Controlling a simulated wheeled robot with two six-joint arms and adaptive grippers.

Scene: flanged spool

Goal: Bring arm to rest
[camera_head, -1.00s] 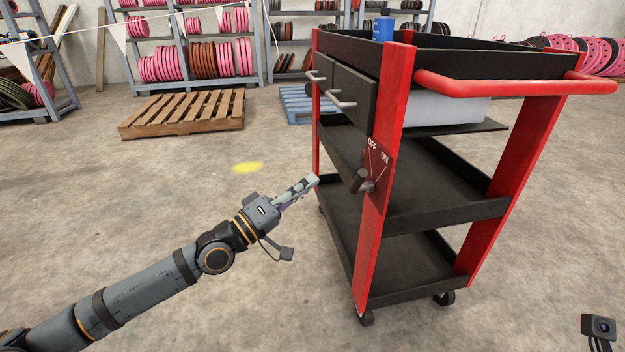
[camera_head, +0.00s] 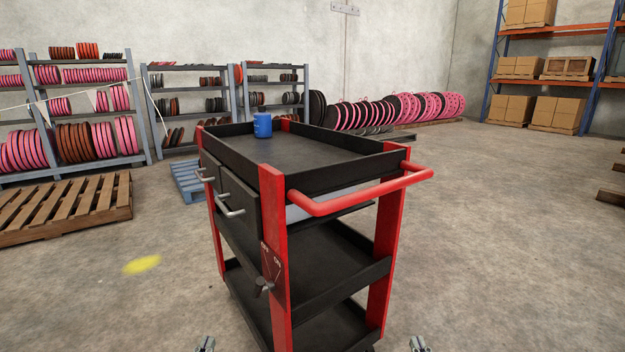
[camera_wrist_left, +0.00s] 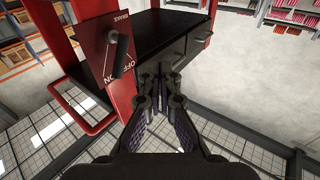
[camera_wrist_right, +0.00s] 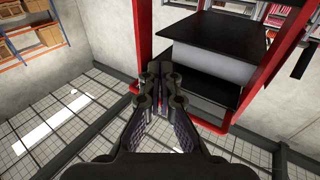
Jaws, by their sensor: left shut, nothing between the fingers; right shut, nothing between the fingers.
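My left gripper (camera_head: 205,343) shows only at the bottom edge of the head view, left of the trolley. In the left wrist view its fingers (camera_wrist_left: 160,72) are shut together and empty. My right gripper (camera_head: 419,344) is at the bottom edge, right of the trolley. In the right wrist view its fingers (camera_wrist_right: 160,70) are also shut and empty. Both are apart from the trolley. The red and black trolley (camera_head: 275,215) stands in front of me. Its dark brake lever (camera_head: 263,287) sits on a red plate marked OFF and ON, and also shows in the left wrist view (camera_wrist_left: 122,52).
A blue container (camera_head: 262,126) stands on the trolley's top tray. The trolley's red handle (camera_head: 360,193) juts toward the right. A wooden pallet (camera_head: 75,208) lies at left, racks of spools (camera_head: 75,110) stand behind. The floor at right (camera_head: 510,220) is clear.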

